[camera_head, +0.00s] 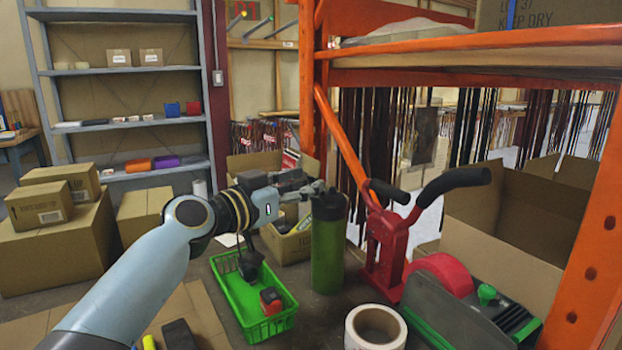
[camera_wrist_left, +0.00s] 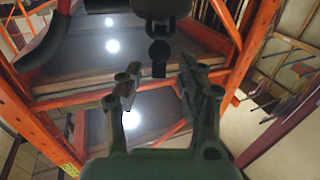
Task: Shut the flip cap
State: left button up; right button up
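A tall green bottle (camera_head: 328,255) stands upright on the table. Its dark cap (camera_head: 329,207) is partly covered by my left gripper (camera_head: 314,188), which comes in from the left at the height of the cap. I cannot tell from here whether the flip part is up or down, or whether the fingers touch it. In the left wrist view, the two fingers of the left gripper (camera_wrist_left: 158,72) are apart with a gap between them. A dark piece with a knob (camera_wrist_left: 158,45) shows beyond the gap; I cannot tell whether it is the cap. My right gripper is out of view.
A green basket (camera_head: 245,318) with a red and black item lies left of the bottle. A red stand with black handles (camera_head: 385,245) is close on its right. A tape roll (camera_head: 376,328) and a tape dispenser (camera_head: 470,315) lie in front. An open carton (camera_head: 290,243) stands behind.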

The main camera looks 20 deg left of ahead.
pick_arm(q)
jog(key=shift+x, duration=1.25)
jog(key=shift+s, duration=0.1)
grip_shut()
